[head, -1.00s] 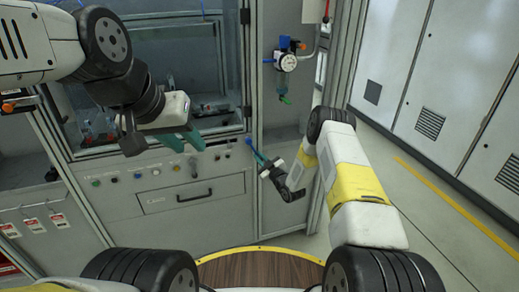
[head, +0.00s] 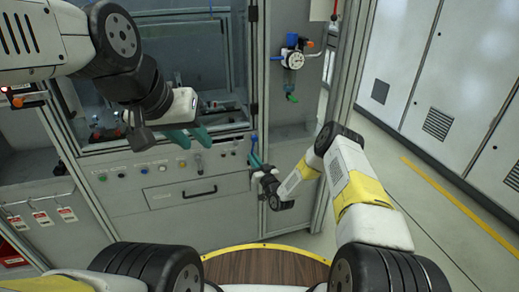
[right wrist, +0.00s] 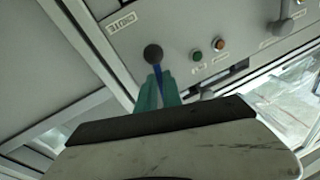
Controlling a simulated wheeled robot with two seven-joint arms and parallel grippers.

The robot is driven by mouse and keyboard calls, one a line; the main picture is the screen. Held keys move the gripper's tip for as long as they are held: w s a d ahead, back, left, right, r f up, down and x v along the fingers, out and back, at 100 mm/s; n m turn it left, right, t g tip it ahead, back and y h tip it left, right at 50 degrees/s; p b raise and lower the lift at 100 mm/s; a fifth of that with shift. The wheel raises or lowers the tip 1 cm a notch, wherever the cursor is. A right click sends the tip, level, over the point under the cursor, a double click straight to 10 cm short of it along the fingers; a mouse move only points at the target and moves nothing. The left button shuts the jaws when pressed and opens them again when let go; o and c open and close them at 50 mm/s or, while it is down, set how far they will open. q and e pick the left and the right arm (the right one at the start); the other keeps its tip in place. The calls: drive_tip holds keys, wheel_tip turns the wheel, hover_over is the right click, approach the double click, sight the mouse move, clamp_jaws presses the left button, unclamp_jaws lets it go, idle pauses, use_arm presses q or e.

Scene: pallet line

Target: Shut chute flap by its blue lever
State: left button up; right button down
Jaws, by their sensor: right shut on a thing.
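The blue lever (right wrist: 159,78) runs from a round black pivot knob (right wrist: 152,54) on the grey panel, under the "CHUTE" label (right wrist: 121,25), in the right wrist view. My right gripper (right wrist: 159,92) has its teal fingers shut on the lever, one on each side. In the head view, a bit of blue lever (head: 253,139) shows just above my right gripper (head: 254,160), at the right end of the button row. My left gripper (head: 190,137) is open and empty in front of the machine's window edge. I cannot make out the chute flap.
A drawer with a black handle (head: 196,194) sits below the buttons. A gauge with blue and green fittings (head: 294,60) hangs above my right gripper. Red-and-white tags (head: 41,217) hang at the left. Open floor lies right of the frame post.

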drive_tip(key=shift+s+a+r+m+t+h, duration=0.1)
drive_tip(key=shift+s+a+m+t+h, duration=0.1)
drive_tip(key=shift+a+m, duration=0.5)
drive_tip(key=shift+s+a+r+m+t+h, duration=0.1)
drive_tip(key=shift+s+a+m, duration=0.2)
drive_tip(key=shift+m, duration=0.6)
drive_tip(key=shift+a, duration=0.1)
drive_tip(key=c, duration=1.5)
unclamp_jaws()
drive_tip(key=shift+w, duration=0.1)
drive_tip(key=v, duration=0.7)
drive_tip(key=shift+s, duration=0.35)
